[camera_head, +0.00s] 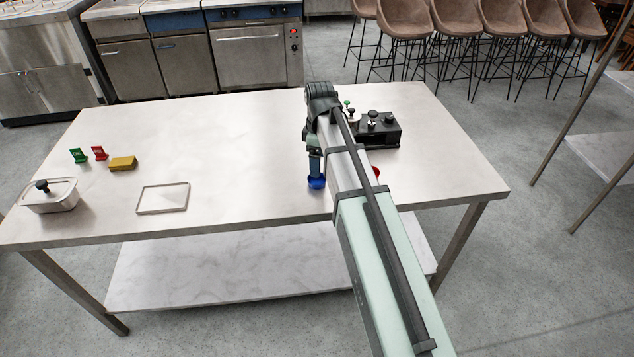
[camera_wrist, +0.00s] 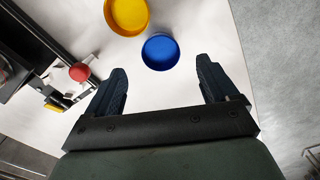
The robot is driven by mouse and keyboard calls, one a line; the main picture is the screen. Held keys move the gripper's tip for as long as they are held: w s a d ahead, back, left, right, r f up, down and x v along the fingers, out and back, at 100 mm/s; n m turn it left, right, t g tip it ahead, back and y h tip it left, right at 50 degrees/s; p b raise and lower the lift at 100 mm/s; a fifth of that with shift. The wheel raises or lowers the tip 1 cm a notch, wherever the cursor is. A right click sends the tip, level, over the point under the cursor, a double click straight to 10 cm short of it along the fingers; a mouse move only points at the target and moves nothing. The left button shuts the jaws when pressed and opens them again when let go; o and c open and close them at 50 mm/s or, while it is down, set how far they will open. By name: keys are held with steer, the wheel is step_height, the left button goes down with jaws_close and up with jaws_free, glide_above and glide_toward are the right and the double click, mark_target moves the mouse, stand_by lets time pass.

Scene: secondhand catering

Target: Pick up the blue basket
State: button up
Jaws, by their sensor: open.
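The blue basket (camera_wrist: 160,52) is a small round blue container. In the wrist view it sits on the pale table just beyond my fingertips, roughly midway between them. In the head view the blue basket (camera_head: 316,183) shows partly below my gripper, and the arm covers some of the area around it. My gripper (camera_wrist: 160,80) is open with nothing between its two dark fingers. In the head view my gripper (camera_head: 315,165) points down over the table at the blue basket.
A yellow round container (camera_wrist: 127,14) stands close beside the blue one. A red ball-like thing (camera_wrist: 79,72) and a black device (camera_head: 378,130) are near my arm. A lidded metal pan (camera_head: 50,196), a flat tray (camera_head: 163,198) and a yellow sponge-like block (camera_head: 122,163) lie left. The table's middle is clear.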

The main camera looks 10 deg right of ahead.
mark_target(317, 183)
steer(key=shift+w+a+f, duration=0.1)
steer(key=shift+a+f, duration=0.05)
steer(key=shift+f, duration=1.7)
steer(key=shift+w+a+f, duration=0.1)
steer(key=shift+a+f, duration=0.05)
steer(key=shift+f, duration=1.65)
steer(key=c, duration=1.1)
